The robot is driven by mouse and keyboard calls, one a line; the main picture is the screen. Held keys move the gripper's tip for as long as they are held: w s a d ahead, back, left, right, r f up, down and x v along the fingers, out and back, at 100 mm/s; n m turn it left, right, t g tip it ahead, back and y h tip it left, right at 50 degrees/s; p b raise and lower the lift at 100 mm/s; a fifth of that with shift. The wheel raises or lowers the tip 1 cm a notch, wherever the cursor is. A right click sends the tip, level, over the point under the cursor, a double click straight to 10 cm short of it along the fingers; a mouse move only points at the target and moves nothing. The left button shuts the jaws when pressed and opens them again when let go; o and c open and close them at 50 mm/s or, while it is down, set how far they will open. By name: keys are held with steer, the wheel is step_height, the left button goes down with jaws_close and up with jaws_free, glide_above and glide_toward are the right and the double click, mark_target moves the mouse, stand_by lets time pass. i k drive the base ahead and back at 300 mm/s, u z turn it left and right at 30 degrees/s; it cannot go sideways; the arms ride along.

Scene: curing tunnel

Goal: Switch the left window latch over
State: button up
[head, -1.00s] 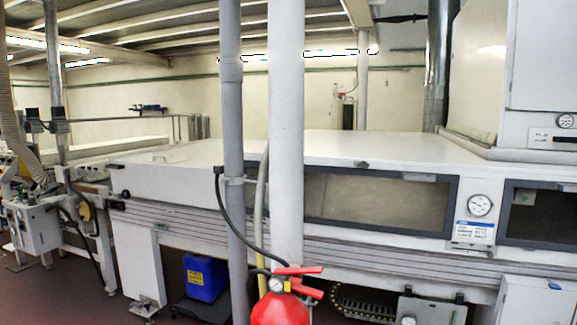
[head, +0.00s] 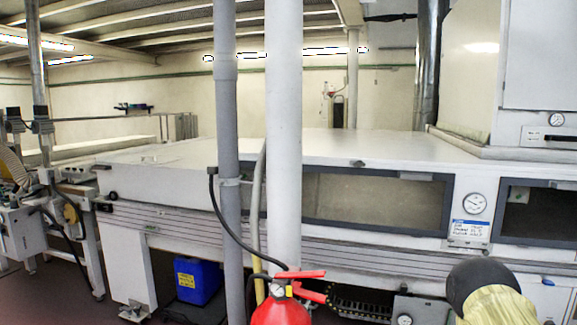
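The left window (head: 376,202) is a long dark-framed pane in the front of the white tunnel housing. A small dark latch (head: 357,163) sits at its top edge, right of the white pillar. It is too small to tell which way it is turned. A second small dark latch (head: 557,184) shows at the top of the right window (head: 542,212). My gripper is not in view. A rounded dark and yellowish shape (head: 482,287) stands at the lower right, perhaps part of my arm; I cannot tell.
A red fire extinguisher (head: 281,309), a white pillar (head: 284,120) and a grey pipe (head: 227,120) stand in front of the tunnel. A blue canister (head: 198,281) is under it. A round gauge (head: 474,204) sits between the windows.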

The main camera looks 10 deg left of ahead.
mark_target(356, 163)
steer(key=u, duration=0.15)
steer(key=i, duration=0.85)
